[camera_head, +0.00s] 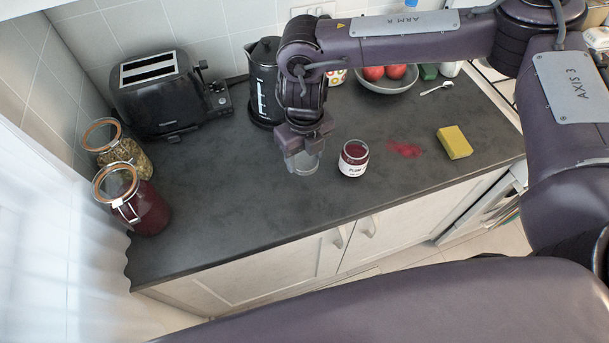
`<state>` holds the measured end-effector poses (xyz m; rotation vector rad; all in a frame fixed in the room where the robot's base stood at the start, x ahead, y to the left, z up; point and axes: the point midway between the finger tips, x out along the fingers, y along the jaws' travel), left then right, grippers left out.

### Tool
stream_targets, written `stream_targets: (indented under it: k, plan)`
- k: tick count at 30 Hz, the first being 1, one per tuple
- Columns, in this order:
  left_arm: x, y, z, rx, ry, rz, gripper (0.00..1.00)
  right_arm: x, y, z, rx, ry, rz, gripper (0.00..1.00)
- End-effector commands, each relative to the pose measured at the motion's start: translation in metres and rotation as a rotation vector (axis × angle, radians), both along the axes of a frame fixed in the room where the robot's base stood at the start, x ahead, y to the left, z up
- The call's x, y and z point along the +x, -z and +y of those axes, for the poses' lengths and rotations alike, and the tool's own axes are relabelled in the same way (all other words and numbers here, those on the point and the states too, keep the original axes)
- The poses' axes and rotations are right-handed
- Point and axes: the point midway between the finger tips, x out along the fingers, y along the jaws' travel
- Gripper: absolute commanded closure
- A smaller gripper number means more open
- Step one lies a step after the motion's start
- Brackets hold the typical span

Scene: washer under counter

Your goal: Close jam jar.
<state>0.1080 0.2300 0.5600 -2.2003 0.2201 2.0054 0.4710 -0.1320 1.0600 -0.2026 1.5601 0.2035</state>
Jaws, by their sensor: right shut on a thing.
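A small glass jam jar (353,159) with dark red contents and a white label stands upright on the dark counter (240,205). No lid shows on it. My right gripper (303,160) points down just left of this jar, apart from it, low over the counter. My left gripper is not in view.
Another open clip-top jar (133,157) stands behind the red one. A black toaster (165,95), a black kettle (263,85) and a fruit bowl (388,84) line the back. A red smear (405,149) and a yellow sponge (454,142) lie right. The counter's front middle is clear.

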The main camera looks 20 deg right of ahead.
Motion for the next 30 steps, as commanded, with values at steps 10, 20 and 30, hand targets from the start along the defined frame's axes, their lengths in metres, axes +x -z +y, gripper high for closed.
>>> stream_targets:
  k: [10, 20, 30]
  plan:
    - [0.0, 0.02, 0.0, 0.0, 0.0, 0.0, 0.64, 0.001, -0.073, 0.0, -0.001, 0.0, -0.002, 0.67]
    - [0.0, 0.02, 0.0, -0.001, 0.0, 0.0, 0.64, 0.0, -0.084, 0.0, -0.001, 0.0, 0.002, 0.67]
    - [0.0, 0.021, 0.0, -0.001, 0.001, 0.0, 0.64, 0.0, -0.083, 0.0, 0.0, 0.026, 0.002, 0.67]
